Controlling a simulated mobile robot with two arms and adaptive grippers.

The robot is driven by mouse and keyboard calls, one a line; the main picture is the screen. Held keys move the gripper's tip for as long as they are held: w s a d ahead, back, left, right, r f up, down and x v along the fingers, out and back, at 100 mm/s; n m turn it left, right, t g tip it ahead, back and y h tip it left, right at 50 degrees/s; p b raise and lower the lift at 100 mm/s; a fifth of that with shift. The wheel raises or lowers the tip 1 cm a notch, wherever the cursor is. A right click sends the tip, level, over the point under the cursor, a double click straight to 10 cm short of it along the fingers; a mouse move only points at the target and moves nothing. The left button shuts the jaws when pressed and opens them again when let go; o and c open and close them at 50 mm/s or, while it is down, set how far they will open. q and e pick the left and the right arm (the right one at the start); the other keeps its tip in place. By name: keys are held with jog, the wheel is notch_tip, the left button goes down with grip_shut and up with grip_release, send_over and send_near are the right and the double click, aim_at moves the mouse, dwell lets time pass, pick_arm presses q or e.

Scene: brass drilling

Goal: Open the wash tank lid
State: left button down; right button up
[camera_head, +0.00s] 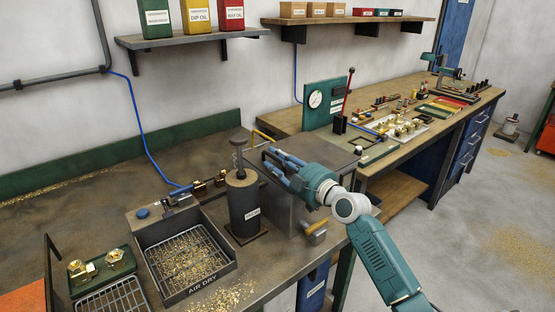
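The wash tank appears to be the grey metal box (285,208) near the right end of the near bench. Its flat grey lid (325,153) looks level and closed on top. My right arm comes in from the lower right, and my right gripper (271,163) is over the left part of the lid, with blue fingers pointing left. The fingertips are small and dark there, and the handle area is hidden or unclear. I cannot tell whether they are shut on anything. My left gripper is not in view.
A dark cylinder with a plunger (243,200) stands close left of the tank. The AIR DRY tray (205,282) with brass chips is farther left. A wooden-handled tool (316,230) is at the tank's front. A second bench (410,150) holds gauges and parts; shelves hang above.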

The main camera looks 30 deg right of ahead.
jog(key=shift+c, duration=0.3)
grip_shut()
